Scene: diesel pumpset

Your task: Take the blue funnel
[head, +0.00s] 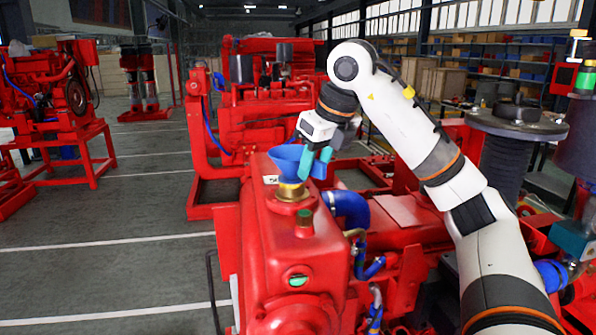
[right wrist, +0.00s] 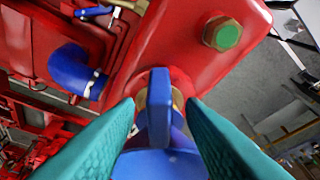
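The blue funnel (head: 287,158) stands upright in the brass filler neck (head: 292,192) on top of the red engine (head: 290,240). My right gripper (head: 314,163) is at the funnel's right side, with its teal fingers pointing down. In the right wrist view, the fingers are open on either side of the funnel's upright blue tab (right wrist: 159,105). A gap shows between the tab and each finger. The funnel's bowl lies low between the fingers and is partly hidden by them. My left gripper is not in view.
A green-topped cap (head: 304,222) stands on the engine just in front of the funnel. A blue hose (head: 348,207) curves out on the right. Other red engines stand behind and at the left (head: 50,85). Open floor (head: 110,230) lies to the left.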

